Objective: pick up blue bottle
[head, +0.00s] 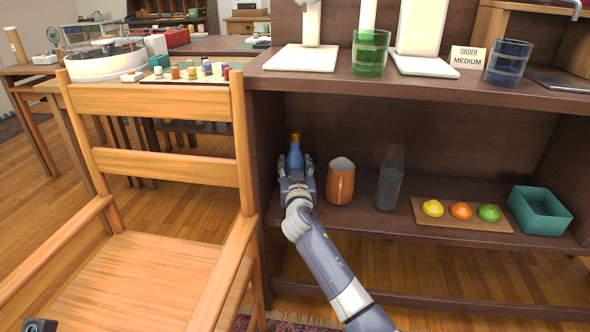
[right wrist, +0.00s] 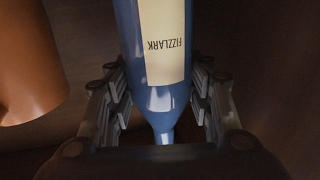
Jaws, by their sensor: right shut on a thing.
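The blue bottle (head: 295,156) stands upright at the left end of the shelf under the counter, its neck showing above my right gripper (head: 296,186). In the right wrist view the blue bottle (right wrist: 158,92) has a cream label reading FIZZLARK. The fingers of my right gripper (right wrist: 158,105) lie on both sides of it, shut on it. The bottle's base is hidden behind the gripper in the head view, so I cannot tell whether it touches the shelf. My left gripper is not clearly in view.
An orange mug (head: 341,182) stands close to the right of the gripper. A dark glass bottle (head: 389,180), a board (head: 462,223) with three fruits and a teal box (head: 540,211) are farther right. The counter (head: 430,88) overhangs the shelf. A wooden chair (head: 160,170) stands at left.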

